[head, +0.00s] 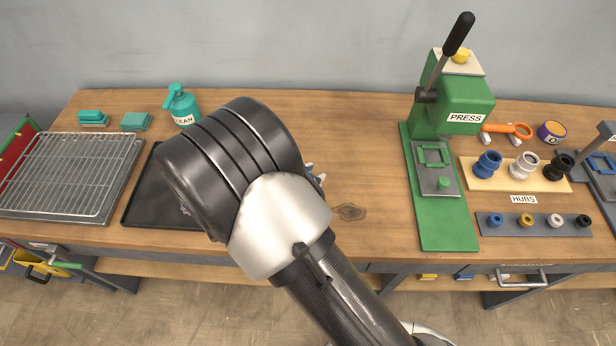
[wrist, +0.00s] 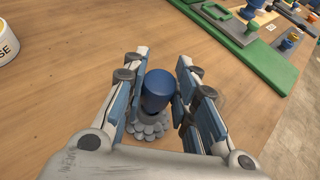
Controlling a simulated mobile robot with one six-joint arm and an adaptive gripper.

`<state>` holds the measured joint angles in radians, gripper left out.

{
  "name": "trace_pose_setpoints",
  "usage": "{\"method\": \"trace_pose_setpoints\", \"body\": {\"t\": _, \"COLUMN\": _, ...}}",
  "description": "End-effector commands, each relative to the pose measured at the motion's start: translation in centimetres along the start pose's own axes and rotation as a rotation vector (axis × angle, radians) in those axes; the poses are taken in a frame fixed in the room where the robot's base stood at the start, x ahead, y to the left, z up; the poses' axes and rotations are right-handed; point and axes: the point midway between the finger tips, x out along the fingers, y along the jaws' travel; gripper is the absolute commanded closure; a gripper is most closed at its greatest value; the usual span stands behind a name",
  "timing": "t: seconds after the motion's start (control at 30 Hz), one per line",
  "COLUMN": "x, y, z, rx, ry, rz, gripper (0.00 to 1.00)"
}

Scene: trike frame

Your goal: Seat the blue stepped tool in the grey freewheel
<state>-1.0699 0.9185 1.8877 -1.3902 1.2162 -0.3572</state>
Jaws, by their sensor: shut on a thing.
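The blue stepped tool (wrist: 157,90) stands between the fingers of my gripper (wrist: 159,78) in the wrist view. My gripper is shut on it. The grey freewheel (wrist: 148,130), with a toothed rim, lies on the wooden bench just below the tool. The tool's lower end is hidden, so I cannot tell whether it is in the freewheel's bore or just above it. In the head view my arm hides the tool and gripper; a bit of the grey toothed rim (head: 315,174) shows beside it.
The green press (head: 465,100) stands right, beside the hubs board (head: 505,182) and a grey strip of small rings (head: 540,234). A black tray (head: 140,205) and wire rack (head: 65,175) are left. A white labelled tub (wrist: 6,40) is near. Bench between freewheel and press is clear.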

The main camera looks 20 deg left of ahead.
Motion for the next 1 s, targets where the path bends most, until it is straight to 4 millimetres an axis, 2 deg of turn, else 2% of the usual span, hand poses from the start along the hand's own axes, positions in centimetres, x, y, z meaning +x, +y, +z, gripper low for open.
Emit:
{"method": "trace_pose_setpoints", "body": {"t": 0.63, "x": 0.7, "y": 0.0, "z": -1.6, "rx": 0.0, "ry": 0.0, "rz": 0.0, "gripper": 1.0}}
{"method": "trace_pose_setpoints", "body": {"t": 0.67, "x": 0.6, "y": 0.0, "z": -1.5, "rx": 0.0, "ry": 0.0, "rz": 0.0, "gripper": 0.72}}
{"method": "trace_pose_setpoints", "body": {"t": 1.0, "x": 0.6, "y": 0.0, "z": -1.4, "rx": 0.0, "ry": 0.0, "rz": 0.0, "gripper": 0.51}}
